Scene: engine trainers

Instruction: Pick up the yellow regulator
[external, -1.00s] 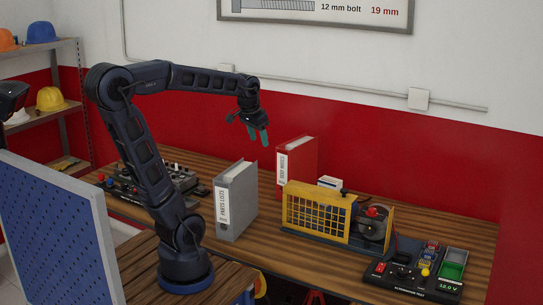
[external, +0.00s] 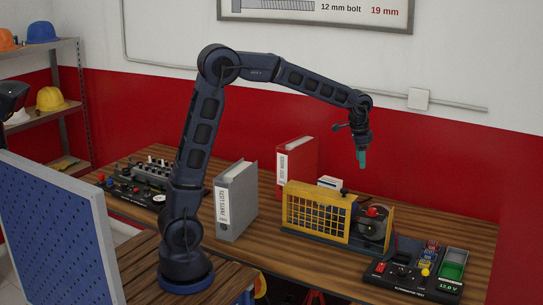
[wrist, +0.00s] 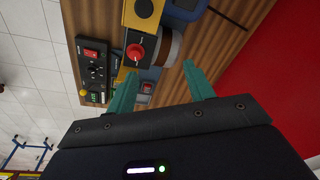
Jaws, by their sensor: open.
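My gripper (external: 362,162) is raised above the back of the bench, over the yellow-guarded machine, fingers pointing down. In the wrist view its two teal fingers stand apart (wrist: 160,84) with nothing held between them. The panel also shows in the wrist view (wrist: 96,72).
The machine with a yellow mesh guard (external: 318,213) and a red knob (external: 373,211) stands between my gripper and the panel. A grey binder (external: 237,203) and red binder (external: 300,165) stand to its left. The red wall is close behind.

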